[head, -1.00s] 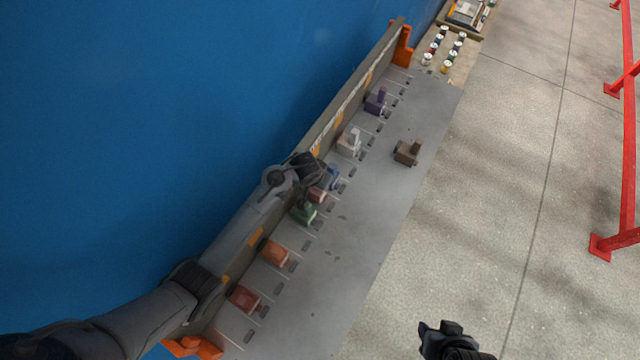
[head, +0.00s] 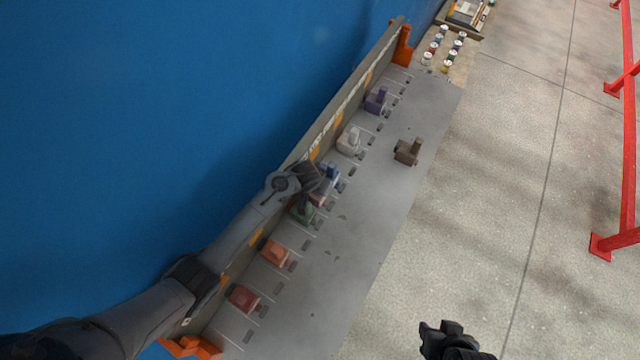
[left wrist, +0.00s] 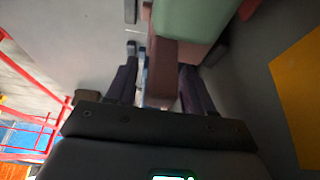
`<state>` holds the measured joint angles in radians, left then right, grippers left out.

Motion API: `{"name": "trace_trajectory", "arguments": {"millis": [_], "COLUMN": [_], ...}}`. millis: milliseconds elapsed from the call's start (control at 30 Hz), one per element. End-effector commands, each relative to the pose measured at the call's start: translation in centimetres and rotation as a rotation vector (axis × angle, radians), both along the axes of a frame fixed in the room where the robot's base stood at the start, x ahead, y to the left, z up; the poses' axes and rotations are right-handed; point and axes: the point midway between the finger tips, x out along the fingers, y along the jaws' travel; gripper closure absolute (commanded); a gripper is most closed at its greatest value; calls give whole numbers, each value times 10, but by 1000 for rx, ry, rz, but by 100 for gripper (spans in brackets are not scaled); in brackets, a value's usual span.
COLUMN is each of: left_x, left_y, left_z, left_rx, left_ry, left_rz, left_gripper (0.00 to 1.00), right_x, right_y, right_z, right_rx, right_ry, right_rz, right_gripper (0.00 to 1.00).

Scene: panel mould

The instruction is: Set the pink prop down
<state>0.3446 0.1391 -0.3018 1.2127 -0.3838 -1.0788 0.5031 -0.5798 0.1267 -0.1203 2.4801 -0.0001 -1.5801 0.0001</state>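The pink prop (head: 318,201) stands in the row along the grey panel's wall, between the green prop (head: 301,214) and the blue prop (head: 331,173). My left gripper partly hides it in the head view. The left wrist view shows the pink prop (left wrist: 175,52) just ahead of my left gripper (left wrist: 158,78). Its fingers are apart, one on each side of the prop's narrow part, with a gap showing on the left side. The green prop (left wrist: 190,18) is close beside it. My right gripper (head: 440,327) is over the floor at the bottom, too small and dark to read.
White (head: 349,140) and purple (head: 376,100) props stand farther up the row, orange (head: 275,252) and red (head: 242,297) ones lower down. A brown prop (head: 408,151) sits apart on the grey panel (head: 345,260). A red rail (head: 628,150) is at the right.

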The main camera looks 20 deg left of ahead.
Motion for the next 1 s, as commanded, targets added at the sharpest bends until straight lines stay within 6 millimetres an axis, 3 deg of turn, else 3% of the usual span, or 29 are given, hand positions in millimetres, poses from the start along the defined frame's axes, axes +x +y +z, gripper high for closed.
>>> {"name": "trace_trajectory", "arguments": {"millis": [467, 1000], "left_x": [-2, -35], "left_y": [0, 5], "left_z": [8, 90], "left_rx": [-1, -3], "left_ry": [0, -2], "left_rz": [1, 1], "left_gripper": [40, 40], "right_x": [0, 0], "right_y": [1, 2], "right_z": [3, 21], "right_rx": [5, 10], "right_ry": [0, 0], "right_rz": [-4, -7], "right_gripper": [57, 57]}}
